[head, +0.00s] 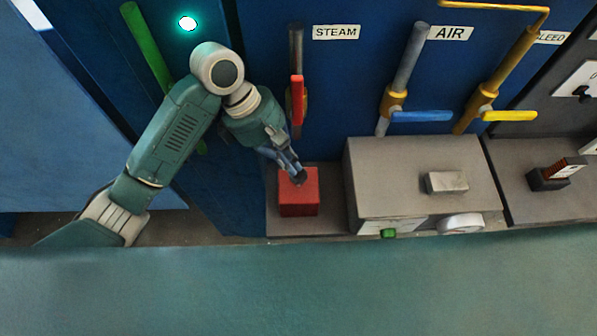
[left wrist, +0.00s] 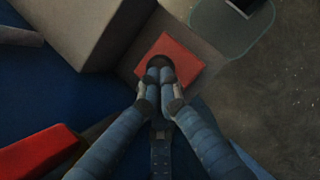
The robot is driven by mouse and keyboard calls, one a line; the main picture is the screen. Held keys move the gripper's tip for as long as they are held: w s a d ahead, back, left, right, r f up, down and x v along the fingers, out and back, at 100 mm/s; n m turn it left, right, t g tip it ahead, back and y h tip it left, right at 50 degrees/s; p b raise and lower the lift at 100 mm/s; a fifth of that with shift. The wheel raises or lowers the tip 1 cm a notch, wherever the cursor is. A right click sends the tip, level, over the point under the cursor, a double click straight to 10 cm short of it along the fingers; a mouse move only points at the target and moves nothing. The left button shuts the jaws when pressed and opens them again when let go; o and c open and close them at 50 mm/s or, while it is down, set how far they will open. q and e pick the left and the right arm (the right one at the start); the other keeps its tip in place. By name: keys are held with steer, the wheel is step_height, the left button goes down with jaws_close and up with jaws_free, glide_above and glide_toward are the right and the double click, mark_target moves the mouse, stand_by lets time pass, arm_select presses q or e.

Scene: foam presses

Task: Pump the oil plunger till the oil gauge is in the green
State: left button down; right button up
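My left gripper (head: 298,176) reaches down from the left to a red square block (head: 299,198) low on a grey ledge. No label marks the red block as the oil plunger. A white round dial (head: 461,223) on the front of a grey box is seen too steeply to read. My right gripper is out of view.
The grey box (head: 420,165) stands right of the red block, with a grey knob (head: 446,182) on top and a green button (head: 389,233) in front. Above are a red-handled STEAM valve (head: 297,98), a blue AIR lever (head: 421,116) and a yellow lever (head: 510,115).

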arm_select(q)
steer(key=shift+f, duration=2.3)
steer(key=a+p, duration=0.1)
steer(key=p, duration=0.1)
steer(key=a+r+p, duration=0.1)
steer(key=p, duration=0.1)
steer(key=shift+w+a+r, duration=0.2)
steer(key=shift+w+a, duration=0.05)
steer(key=shift+w, duration=0.15)
steer(key=shift+a, duration=0.2)
steer(key=shift+w+f, duration=0.1)
steer(key=shift+f, duration=0.1)
